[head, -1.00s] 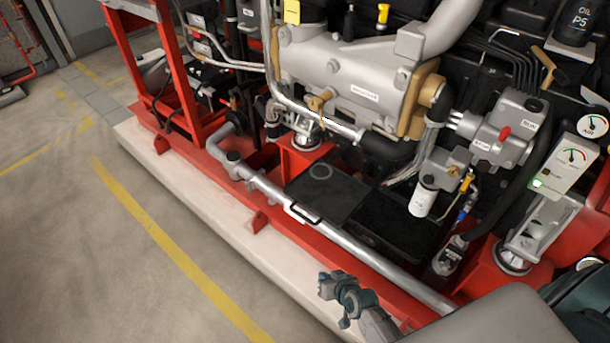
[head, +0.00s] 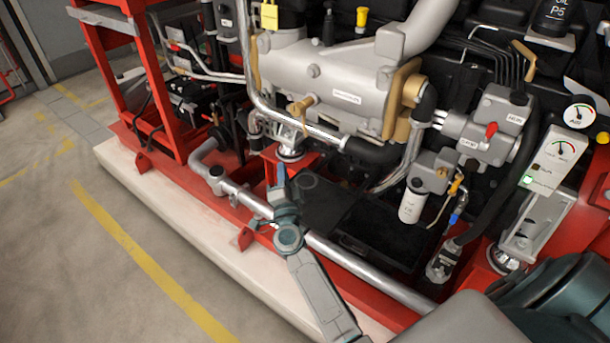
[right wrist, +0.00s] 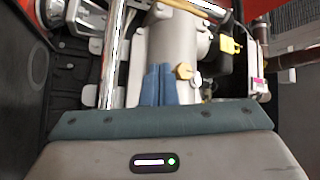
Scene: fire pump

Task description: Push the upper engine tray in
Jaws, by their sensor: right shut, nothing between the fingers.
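The upper engine tray (head: 328,207) is a flat dark panel below the grey engine block, behind the silver pipe along the red frame. A round mark shows on its top. My right gripper (head: 281,178) is shut and empty at the tray's left side, pointing up in the picture toward the red mount. It covers the tray's left front part, and the handle is hidden. I cannot tell whether it touches the tray. In the right wrist view the blue fingers (right wrist: 158,85) are together, with engine parts beyond them. My left gripper is not in view.
An open black box-like tray (head: 385,243) lies right of the upper tray. The silver pipe (head: 375,281) crosses in front. A white filter (head: 411,203) and hoses stand at the right. The floor (head: 70,270) at the left is clear.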

